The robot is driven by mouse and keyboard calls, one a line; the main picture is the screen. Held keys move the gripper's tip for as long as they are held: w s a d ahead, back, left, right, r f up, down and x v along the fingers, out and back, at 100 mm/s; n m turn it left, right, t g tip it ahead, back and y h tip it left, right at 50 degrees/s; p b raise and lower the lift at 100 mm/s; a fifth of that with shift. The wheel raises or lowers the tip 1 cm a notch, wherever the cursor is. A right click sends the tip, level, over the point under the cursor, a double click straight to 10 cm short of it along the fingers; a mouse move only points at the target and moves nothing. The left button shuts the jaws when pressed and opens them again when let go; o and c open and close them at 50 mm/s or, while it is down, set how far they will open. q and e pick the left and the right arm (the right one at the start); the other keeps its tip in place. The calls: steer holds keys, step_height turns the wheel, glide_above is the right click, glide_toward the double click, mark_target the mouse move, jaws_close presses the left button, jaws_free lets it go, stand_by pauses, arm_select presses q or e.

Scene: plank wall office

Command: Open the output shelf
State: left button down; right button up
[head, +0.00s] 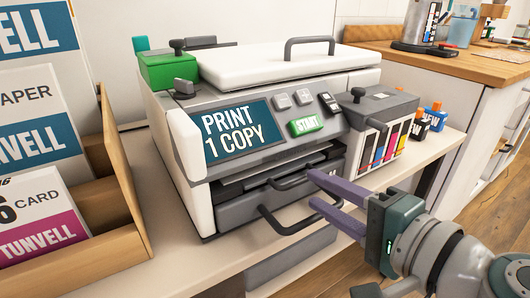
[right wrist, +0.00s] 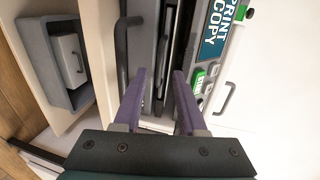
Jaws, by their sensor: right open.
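The printer (head: 185,120) stands on the counter, its screen (head: 237,130) reading "PRINT 1 COPY". Below the screen is a dark recess with a shelf and a dark bar handle (head: 292,176); I take this as the output shelf. Under it is a grey drawer with a larger dark handle (head: 282,226), also seen in the right wrist view (right wrist: 122,50). Both look pushed in. My right gripper (head: 318,190) is open, purple fingers pointing at the printer front near the right ends of these handles. In the wrist view its fingers (right wrist: 160,78) straddle the recess area; contact is unclear.
A cardboard display with paper packs (head: 125,180) stands left of the printer. Ink cartridges (head: 385,143) sit at its right side, with small bottles (head: 428,118) beside them. A wooden-topped cabinet (head: 460,68) is behind right. A grey tray (right wrist: 60,60) shows at left in the wrist view.

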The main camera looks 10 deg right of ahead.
mark_target(301, 183)
steer(key=shift+x, duration=1.9)
jaws_close()
